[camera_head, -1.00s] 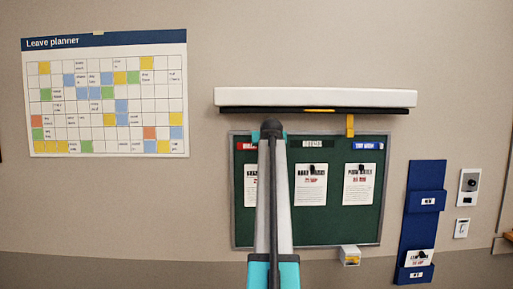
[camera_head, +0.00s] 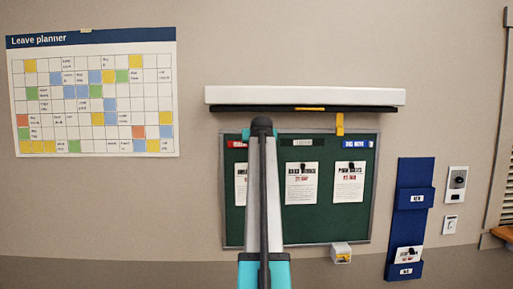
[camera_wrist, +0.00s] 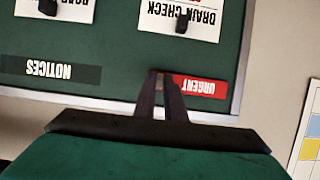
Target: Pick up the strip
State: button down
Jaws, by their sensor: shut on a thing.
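The red strip marked URGENT (camera_wrist: 203,87) lies along the edge of the green notice board (camera_wrist: 130,45), upside down in the wrist view. In the head view its left part (camera_head: 236,144) shows beside my arm. My gripper (camera_wrist: 159,80) has its narrow dark fingers close together at one end of this strip, and they are shut on it. The fingers hide that end. In the head view my arm covers the fingertips. A dark strip marked NOTICES (camera_wrist: 50,69) and a blue strip (camera_head: 355,144) are on the same board, apart from the gripper.
A long white fixture (camera_head: 305,96) with a black lower edge juts out above the board. A yellow tab (camera_head: 340,123) hangs below it. Pinned papers (camera_head: 301,182) are on the board. A blue wall holder (camera_head: 410,225) is at right, a leave planner (camera_head: 95,95) at left.

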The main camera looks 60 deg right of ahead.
jog(key=shift+r+b, duration=0.5)
jog(key=shift+r, duration=3.05)
jog(key=s+a+b, duration=0.5)
jog(key=s+a, duration=0.6)
jog(key=a, duration=0.5)
jog(key=shift+s+f+b, duration=0.2)
jog(key=shift+s+b, duration=0.05)
jog(key=shift+b, duration=0.1)
